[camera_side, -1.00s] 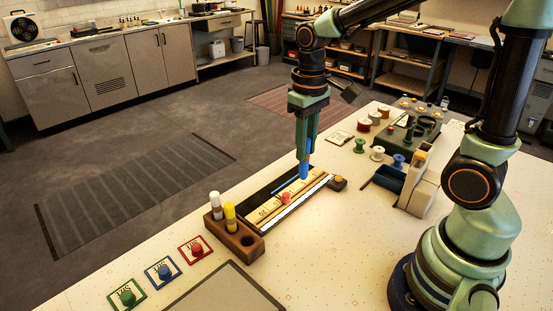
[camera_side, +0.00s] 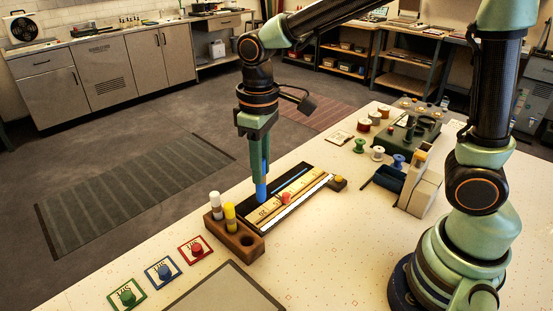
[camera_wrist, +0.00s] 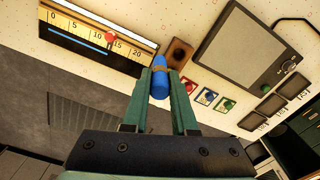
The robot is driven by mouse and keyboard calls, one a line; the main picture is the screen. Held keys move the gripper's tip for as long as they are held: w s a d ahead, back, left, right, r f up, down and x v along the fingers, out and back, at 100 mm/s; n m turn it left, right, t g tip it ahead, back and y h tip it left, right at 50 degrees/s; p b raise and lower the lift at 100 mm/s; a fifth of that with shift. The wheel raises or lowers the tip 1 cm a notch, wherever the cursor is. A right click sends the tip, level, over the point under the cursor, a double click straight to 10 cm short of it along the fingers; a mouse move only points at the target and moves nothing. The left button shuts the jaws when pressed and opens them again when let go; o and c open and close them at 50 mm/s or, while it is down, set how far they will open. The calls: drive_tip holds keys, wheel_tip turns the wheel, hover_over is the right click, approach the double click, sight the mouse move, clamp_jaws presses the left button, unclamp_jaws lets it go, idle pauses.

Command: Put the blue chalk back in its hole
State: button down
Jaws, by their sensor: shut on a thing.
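My gripper (camera_side: 260,165) points down and is shut on the blue chalk (camera_side: 261,192). The chalk hangs roughly upright below the fingers, over or just in front of the near-left end of the ruler tray. In the wrist view the chalk (camera_wrist: 159,78) lies between the fingers. The wooden chalk block (camera_side: 237,247) stands just below it in the side view. It holds a white chalk (camera_side: 215,205) and a yellow chalk (camera_side: 230,217); its right hole (camera_side: 248,241) is empty. In the wrist view the block (camera_wrist: 173,62) is partly hidden behind the chalk and fingers.
The ruler tray (camera_side: 318,184) with a red knob (camera_side: 286,198) lies right of the block. Red, blue and green knobbed plates (camera_side: 163,270) lie left of it, and a grey panel (camera_side: 225,290) in front. Spools and boxes stand further right.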

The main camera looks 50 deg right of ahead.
drive_tip(key=a+f+n, duration=0.1)
drive_tip(key=a+f, duration=0.3)
drive_tip(key=f, duration=0.2)
drive_tip(key=shift+s+a+f+n, duration=0.15)
drive_tip(key=shift+a+n, duration=0.25)
idle(0.4)
drive_tip(key=shift+f, duration=2.35)
idle(3.2)
drive_tip(key=c, duration=0.6)
unclamp_jaws()
drive_tip(key=shift+r, duration=0.1)
